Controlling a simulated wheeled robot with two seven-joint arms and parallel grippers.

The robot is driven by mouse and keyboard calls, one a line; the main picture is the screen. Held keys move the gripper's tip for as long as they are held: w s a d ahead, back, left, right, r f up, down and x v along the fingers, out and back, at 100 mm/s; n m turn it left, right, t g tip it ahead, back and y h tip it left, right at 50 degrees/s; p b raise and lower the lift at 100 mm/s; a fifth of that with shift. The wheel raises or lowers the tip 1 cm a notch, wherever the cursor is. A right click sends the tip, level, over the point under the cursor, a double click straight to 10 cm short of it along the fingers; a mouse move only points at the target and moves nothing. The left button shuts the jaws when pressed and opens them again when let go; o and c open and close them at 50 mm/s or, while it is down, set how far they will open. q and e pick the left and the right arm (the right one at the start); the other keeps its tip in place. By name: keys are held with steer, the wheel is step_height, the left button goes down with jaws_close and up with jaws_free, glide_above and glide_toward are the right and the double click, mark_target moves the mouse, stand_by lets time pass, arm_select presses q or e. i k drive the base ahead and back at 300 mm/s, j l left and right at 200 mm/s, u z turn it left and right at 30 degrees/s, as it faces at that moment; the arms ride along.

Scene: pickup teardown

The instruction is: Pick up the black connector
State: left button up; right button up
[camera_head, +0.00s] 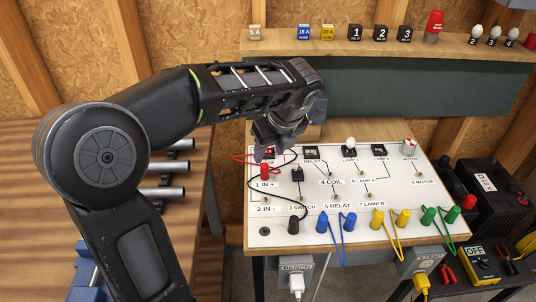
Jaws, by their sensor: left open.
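The black connector (293,225) stands upright near the front left edge of the white board (325,236), with a thin black wire beside it. My left arm comes in from the left and bends over the board's back left corner. My left gripper (270,148) points down there, above and behind the red connector (265,171), clear of the black connector. The gripper is open; its fingertips are small and partly hidden. My right gripper is not in view.
Blue connectors (322,222), yellow connectors (377,218) and green connectors (428,216) with looped wires line the front edge. Switches and a lamp stand farther back. A black battery (483,185) and yellow meter (480,263) lie right. A wooden shelf (300,45) runs behind.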

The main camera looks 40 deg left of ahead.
mark_target(293, 224)
steer(key=k, duration=1)
